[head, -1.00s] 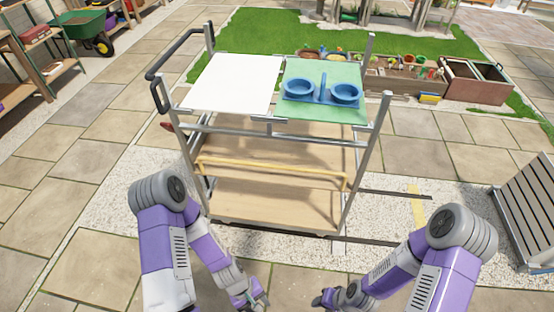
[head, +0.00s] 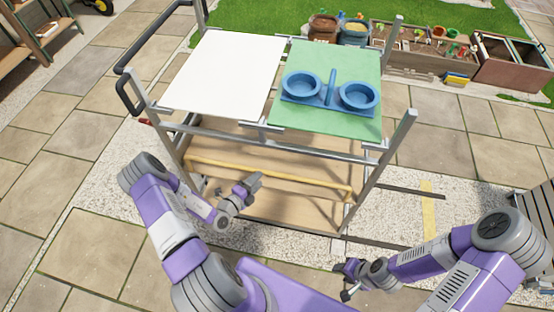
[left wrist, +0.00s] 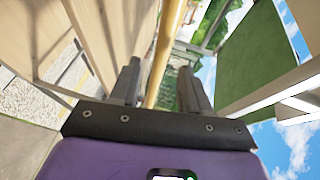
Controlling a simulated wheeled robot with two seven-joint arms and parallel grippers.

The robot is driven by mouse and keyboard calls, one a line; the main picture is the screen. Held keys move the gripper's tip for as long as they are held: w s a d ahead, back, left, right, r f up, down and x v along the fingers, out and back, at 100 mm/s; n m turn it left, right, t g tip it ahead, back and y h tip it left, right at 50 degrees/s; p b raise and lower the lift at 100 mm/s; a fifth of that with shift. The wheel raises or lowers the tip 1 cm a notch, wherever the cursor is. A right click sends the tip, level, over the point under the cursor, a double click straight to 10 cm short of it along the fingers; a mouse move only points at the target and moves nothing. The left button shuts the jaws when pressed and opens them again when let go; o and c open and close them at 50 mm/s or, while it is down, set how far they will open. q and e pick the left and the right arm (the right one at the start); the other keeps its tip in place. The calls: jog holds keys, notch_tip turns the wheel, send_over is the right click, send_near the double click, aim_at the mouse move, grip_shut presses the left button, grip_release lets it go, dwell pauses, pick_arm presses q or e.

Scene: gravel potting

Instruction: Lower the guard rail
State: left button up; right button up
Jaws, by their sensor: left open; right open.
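The guard rail (head: 305,183), a pale yellow bar, runs across the front of the trolley above its lower shelf, below the grey front crossbar. My left gripper (head: 254,181) is open at the middle of the rail, on its near side. In the left wrist view the rail (left wrist: 165,50) passes between the two open fingers (left wrist: 160,88). I cannot tell whether either finger touches it. My right gripper (head: 346,282) is open and empty, low in front of the trolley's right side, apart from it.
The trolley's top holds a white board (head: 226,75) and a green mat (head: 350,120) with a blue two-cup holder (head: 330,92). A black handle (head: 128,95) is at its left. Paving is free on the left; a slatted grey piece (head: 535,215) stands at right.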

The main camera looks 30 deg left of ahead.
pick_arm(q)
jog(key=a+b+x, duration=0.1)
jog(key=x, duration=0.6)
jog(key=shift+w+d+b, duration=0.25)
jog(key=shift+d+b, duration=0.05)
jog(key=shift+b, duration=0.05)
grip_shut()
